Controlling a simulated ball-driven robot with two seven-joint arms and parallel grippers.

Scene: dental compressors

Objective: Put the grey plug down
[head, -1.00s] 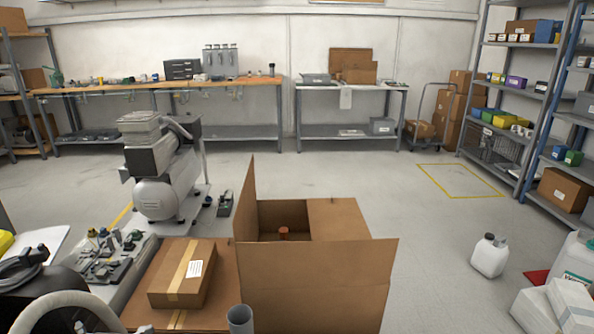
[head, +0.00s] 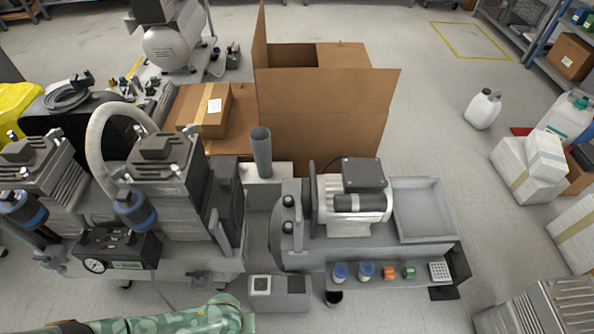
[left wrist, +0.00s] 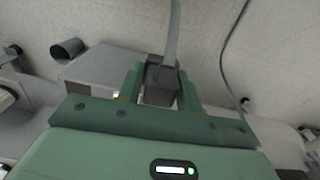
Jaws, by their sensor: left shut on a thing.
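In the left wrist view my left gripper (left wrist: 158,76) is shut on the grey plug (left wrist: 160,90), a dark grey block between the two green fingers. A flat grey cable or strap rises from the plug toward the top of that view. In the head view my green patterned left arm (head: 190,318) comes in along the bottom left edge. The gripper's fingers and the plug cannot be made out there. My right gripper is in neither view.
A compressor with a motor (head: 352,200) and an empty grey tray (head: 425,238) stands at the middle. A low grey box (head: 280,293) with a white square sits before it. Two pump units with a pale hose (head: 97,135) stand left. An open carton (head: 330,110) is behind.

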